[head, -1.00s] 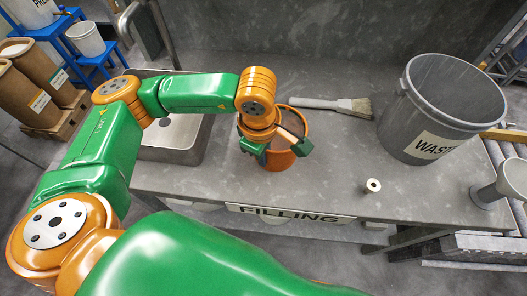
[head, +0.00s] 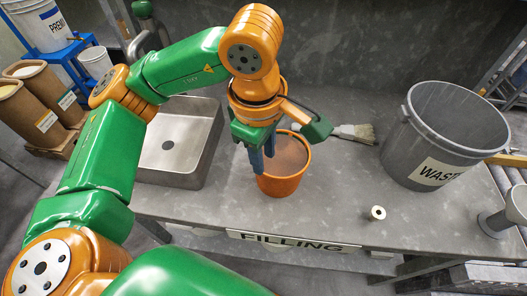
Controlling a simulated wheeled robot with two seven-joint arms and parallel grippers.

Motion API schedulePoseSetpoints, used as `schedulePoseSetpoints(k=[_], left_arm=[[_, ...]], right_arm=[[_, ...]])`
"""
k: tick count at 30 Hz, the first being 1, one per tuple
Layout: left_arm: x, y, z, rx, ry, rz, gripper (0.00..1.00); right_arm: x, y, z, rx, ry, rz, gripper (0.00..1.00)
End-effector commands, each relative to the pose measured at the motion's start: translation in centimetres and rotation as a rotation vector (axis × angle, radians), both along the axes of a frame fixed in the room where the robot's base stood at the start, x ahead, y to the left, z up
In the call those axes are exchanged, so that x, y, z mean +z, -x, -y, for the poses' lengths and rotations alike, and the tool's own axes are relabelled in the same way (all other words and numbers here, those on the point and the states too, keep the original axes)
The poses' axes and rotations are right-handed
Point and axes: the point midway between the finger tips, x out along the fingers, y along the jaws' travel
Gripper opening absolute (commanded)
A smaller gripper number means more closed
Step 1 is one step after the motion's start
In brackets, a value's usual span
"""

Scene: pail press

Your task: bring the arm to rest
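My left arm reaches in from the left, and its gripper (head: 262,158) hangs fingers-down at the left rim of an orange pail (head: 282,187). The dark blue fingers overlap the pail's left side in the picture; I cannot tell whether they touch it or how far apart they are. The pail stands upright on the grey bench, and a grey-brown surface shows inside it. A green block on an orange bracket juts from my wrist over the pail's back edge. My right gripper is out of view.
A brush (head: 355,132) lies behind the pail. A grey waste bin (head: 440,135) stands on the right, with a small pale cylinder (head: 377,213) in front of it. A steel sink (head: 205,150) is on the left. The bench (head: 330,205) between pail and cylinder is clear.

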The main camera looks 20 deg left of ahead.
Motion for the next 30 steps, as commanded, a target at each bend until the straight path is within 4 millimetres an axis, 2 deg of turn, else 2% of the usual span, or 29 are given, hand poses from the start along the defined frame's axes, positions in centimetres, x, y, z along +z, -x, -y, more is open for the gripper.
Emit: schedulePoseSetpoints(k=[4, 16, 24, 30], left_arm=[[0.9, 0.1, 0.0, 0.000, 0.000, 0.000, 0.35], [1.1, 0.1, 0.0, 0.000, 0.000, 0.000, 0.35], [7.0, 0.1, 0.0, 0.000, 0.000, 0.000, 0.35], [9.5, 0.1, 0.0, 0.000, 0.000, 0.000, 0.35]], right_arm=[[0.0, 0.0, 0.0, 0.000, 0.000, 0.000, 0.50], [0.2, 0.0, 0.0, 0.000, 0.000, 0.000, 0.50], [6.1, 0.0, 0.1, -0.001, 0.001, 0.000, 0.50], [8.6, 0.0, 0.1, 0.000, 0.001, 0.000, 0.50]])
